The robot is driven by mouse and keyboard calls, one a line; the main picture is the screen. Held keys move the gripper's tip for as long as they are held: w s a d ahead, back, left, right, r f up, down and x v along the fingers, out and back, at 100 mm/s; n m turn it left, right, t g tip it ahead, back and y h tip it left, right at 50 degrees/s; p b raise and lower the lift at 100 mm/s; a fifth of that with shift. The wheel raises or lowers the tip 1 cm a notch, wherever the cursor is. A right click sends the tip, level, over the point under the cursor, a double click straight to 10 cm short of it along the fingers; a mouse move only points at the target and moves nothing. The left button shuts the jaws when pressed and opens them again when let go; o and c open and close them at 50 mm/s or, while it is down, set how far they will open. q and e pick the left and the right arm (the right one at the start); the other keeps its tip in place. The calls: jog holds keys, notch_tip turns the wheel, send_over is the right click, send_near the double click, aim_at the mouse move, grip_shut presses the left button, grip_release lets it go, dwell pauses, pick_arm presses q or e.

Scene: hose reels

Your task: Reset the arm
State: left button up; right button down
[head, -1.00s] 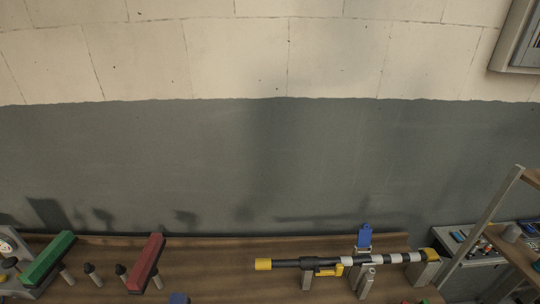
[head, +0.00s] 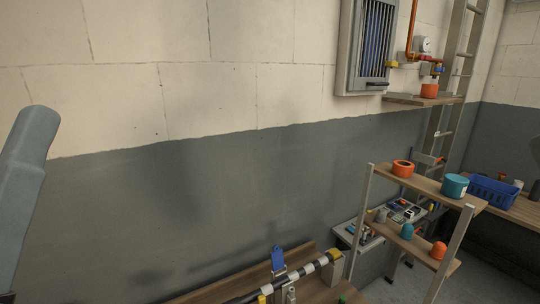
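A blue-grey arm link of mine stands at the left edge of the head view. No gripper shows; both my left and right grippers are out of view. Whatever they hold, if anything, cannot be seen. At the bottom, a black-and-white striped bar (head: 304,274) with yellow parts lies on supports on a wooden bench (head: 212,293). A blue piece (head: 278,258) stands upright beside the bar.
A wooden shelf unit (head: 420,186) at right holds an orange ring (head: 403,168), a teal cup (head: 454,186) and small caps. Behind it are a blue basket (head: 492,192) and a ladder (head: 452,78). A barred cabinet (head: 366,48) hangs on the wall.

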pick_arm(q)
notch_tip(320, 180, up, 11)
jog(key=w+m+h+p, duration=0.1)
jog(key=p, duration=1.1)
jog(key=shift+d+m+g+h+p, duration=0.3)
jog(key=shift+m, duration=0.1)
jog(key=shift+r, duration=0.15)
